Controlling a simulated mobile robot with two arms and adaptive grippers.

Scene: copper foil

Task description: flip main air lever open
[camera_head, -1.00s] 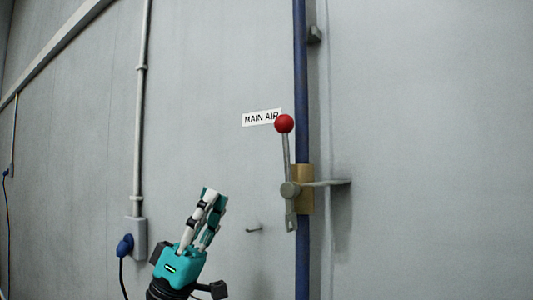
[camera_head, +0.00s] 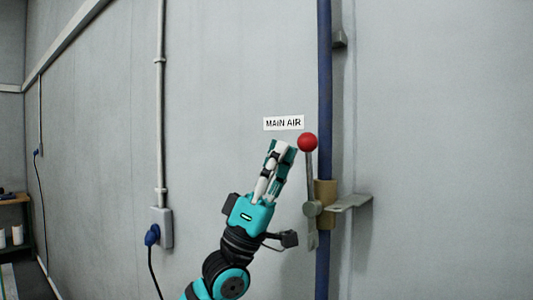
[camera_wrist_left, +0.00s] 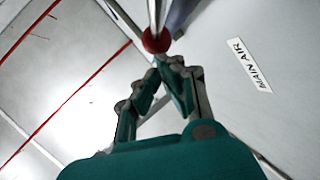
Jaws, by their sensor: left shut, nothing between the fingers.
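The main air lever (camera_head: 309,172) is a thin grey handle standing nearly upright, with a red ball knob (camera_head: 307,142) on top. Its pivot sits on a brass-coloured valve body (camera_head: 326,194) on the blue vertical pipe (camera_head: 324,80). My left gripper (camera_head: 282,148) is shut and empty, its fingertips pointing up just left of the knob in the head view. In the left wrist view the red knob (camera_wrist_left: 156,40) shows just beyond the closed fingertips (camera_wrist_left: 168,64). I cannot tell whether they touch. My right gripper is not in view.
A MAIN AIR label (camera_head: 284,123) is on the grey wall behind the fingertips. A bracket (camera_head: 350,203) juts out right of the valve. A conduit ends in a socket box (camera_head: 161,228) with a blue plug (camera_head: 151,236).

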